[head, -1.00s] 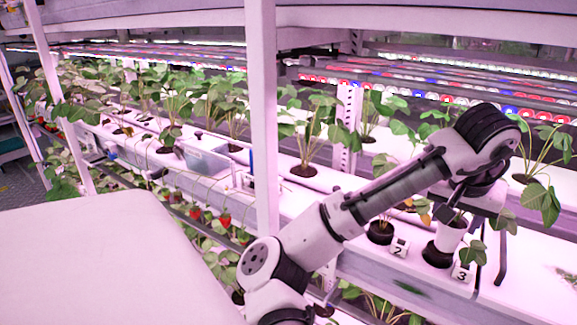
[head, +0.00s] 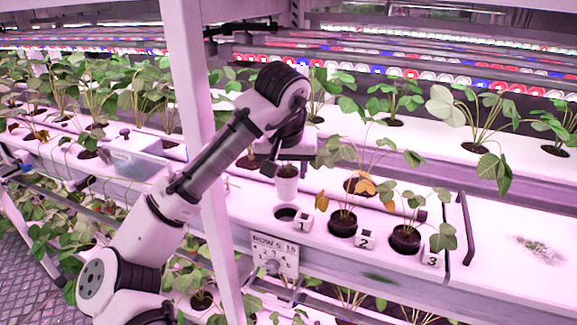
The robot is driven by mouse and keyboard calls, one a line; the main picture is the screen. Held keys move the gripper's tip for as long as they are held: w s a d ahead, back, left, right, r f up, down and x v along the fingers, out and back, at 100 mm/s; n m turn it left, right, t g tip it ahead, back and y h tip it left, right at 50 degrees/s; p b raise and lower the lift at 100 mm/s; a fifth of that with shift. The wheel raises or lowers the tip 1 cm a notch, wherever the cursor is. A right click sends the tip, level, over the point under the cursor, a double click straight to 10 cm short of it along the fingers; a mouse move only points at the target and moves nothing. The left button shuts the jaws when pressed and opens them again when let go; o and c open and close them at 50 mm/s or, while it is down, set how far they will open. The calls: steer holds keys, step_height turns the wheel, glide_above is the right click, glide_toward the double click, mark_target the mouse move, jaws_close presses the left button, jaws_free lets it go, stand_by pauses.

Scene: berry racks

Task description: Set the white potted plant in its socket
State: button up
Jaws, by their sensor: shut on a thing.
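The white pot (head: 287,189) hangs upright from my gripper (head: 287,166), which is shut on it near its top. Dark soil shows at its rim. I cannot make out its leaves, which my gripper may hide. An empty dark round socket (head: 284,213) lies in the white rack top beside a block marked 1 (head: 302,224). The pot's bottom appears just above and slightly behind this socket, apart from it.
Dark-potted plants stand by block 2 (head: 365,240) and block 3 (head: 432,257), with leaves spreading near my gripper. A white upright post (head: 203,130) crosses behind my arm. A row sign (head: 273,257) hangs on the rack front. The rack top at far right is mostly clear.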

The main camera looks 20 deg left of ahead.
mark_target(286, 199)
step_height(286, 199, down, 6)
steer(key=b, duration=0.3)
steer(key=shift+r+b, duration=0.1)
steer(key=shift+b, duration=0.25)
steer(key=shift+s, duration=0.1)
steer(key=shift+s, duration=0.1)
steer(key=shift+f, duration=0.75)
steer(key=o, duration=1.1)
steer(key=shift+r, duration=0.1)
